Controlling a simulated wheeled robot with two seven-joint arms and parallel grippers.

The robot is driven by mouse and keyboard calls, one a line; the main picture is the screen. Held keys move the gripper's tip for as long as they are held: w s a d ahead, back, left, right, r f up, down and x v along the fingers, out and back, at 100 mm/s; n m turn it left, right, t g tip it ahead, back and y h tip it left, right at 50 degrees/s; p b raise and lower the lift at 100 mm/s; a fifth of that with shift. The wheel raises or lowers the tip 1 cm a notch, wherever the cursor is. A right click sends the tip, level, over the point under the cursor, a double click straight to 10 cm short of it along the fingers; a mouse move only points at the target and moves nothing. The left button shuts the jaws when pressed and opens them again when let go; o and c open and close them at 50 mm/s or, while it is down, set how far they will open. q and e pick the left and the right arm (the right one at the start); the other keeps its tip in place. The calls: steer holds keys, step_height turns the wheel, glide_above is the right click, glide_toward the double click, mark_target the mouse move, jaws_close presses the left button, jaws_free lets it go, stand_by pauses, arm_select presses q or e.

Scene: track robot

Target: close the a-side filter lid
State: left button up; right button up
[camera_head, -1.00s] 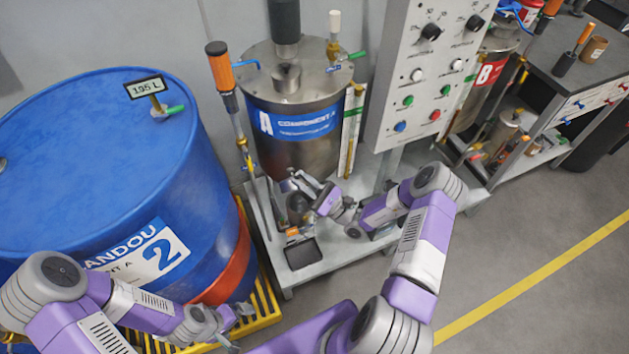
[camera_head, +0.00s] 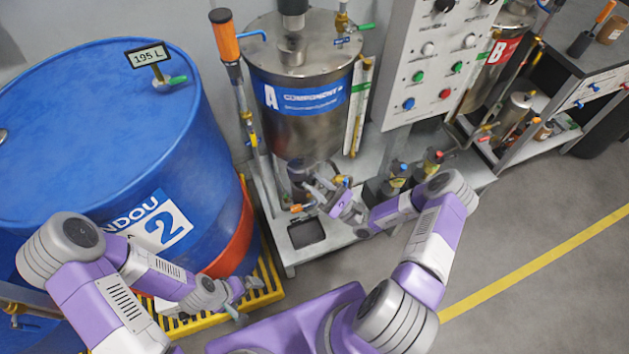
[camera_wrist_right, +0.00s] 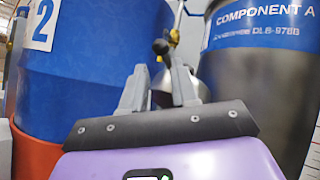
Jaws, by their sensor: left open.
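A dark filter housing (camera_head: 298,174) stands under the steel A tank (camera_head: 305,128) in the head view. It is small and partly hidden by my right gripper, so I cannot tell its lid's position. My right gripper (camera_head: 313,188) is just right of the housing, low above the stand. In the right wrist view, the right fingers (camera_wrist_right: 160,88) are apart, with nothing clearly held. A grey metal dome and a dark knob (camera_wrist_right: 160,47) show beyond them. My left gripper (camera_head: 246,298) is open and empty, low in front of the blue drum.
The blue drum (camera_head: 85,110) stands on a yellow pallet (camera_head: 265,291) at left. A black tray (camera_head: 306,232) lies at the stand's front. A control panel (camera_head: 430,65) and small bottles (camera_head: 398,178) are to the right. The floor at right is clear.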

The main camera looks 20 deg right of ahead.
steer(key=s+d+f+b, duration=0.2)
steer(key=d+f+b, duration=0.2)
steer(key=d+f, duration=0.1)
steer(key=shift+s+f, duration=0.3)
steer(key=shift+f, duration=0.6)
stand_by(0.7)
steer(key=v, duration=0.7)
steer(key=shift+s, duration=0.2)
steer(key=shift+f, duration=0.15)
